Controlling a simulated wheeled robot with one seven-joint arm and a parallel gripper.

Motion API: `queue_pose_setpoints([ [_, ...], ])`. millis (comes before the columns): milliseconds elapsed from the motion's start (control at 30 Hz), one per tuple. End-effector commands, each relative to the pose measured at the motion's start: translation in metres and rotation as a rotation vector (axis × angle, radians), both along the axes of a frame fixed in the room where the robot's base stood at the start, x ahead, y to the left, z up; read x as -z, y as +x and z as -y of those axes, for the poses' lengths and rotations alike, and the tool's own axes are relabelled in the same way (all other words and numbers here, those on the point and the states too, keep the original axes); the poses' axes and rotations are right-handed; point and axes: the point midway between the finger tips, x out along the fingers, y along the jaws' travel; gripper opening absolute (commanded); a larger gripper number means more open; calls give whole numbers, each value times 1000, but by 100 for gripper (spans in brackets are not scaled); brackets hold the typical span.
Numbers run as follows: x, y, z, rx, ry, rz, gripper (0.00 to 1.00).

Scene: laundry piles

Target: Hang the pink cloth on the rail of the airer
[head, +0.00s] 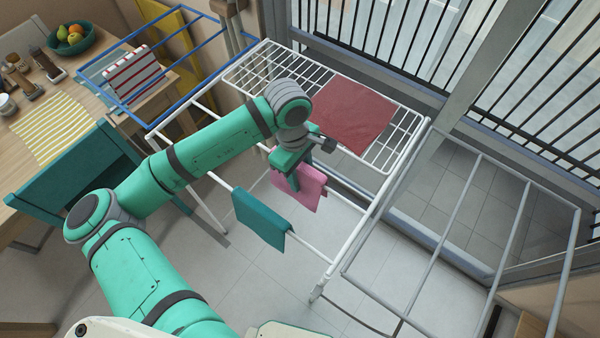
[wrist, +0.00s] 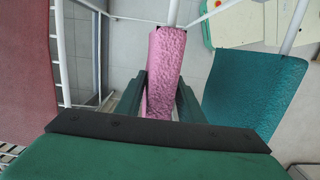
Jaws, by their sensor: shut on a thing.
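The pink cloth (head: 311,190) is at a white rail (head: 345,194) of the airer (head: 410,150), below its wire shelf. In the wrist view the pink cloth (wrist: 166,55) is long and narrow, and the rail (wrist: 174,12) runs into its far end, so it looks draped over the rail. My gripper (head: 294,180) points down at the cloth's left part. In the wrist view my gripper (wrist: 159,95) has a dark green finger on each side of the cloth, shut on it. The cloth's underside is hidden.
A teal cloth (head: 260,219) hangs on the neighbouring rail, nearer me. A dark red cloth (head: 355,115) lies on the wire shelf. A teal chair (head: 80,190) and a wooden table (head: 20,135) stand at the left. A grey wing frame (head: 470,210) extends right.

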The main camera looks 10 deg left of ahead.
Motion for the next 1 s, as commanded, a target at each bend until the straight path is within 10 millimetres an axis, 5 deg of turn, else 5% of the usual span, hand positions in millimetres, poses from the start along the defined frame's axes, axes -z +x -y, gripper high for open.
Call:
queue_pose_setpoints([
  [100, 0, 0, 0, -1, 0, 0, 10],
  [133, 0, 0, 0, -1, 0, 0, 37],
  [233, 0, 0, -1, -2, 0, 0, 56],
  [633, -7, 0, -2, -2, 1, 0, 56],
  [1000, -71, 4, -8, -1, 0, 2, 56],
])
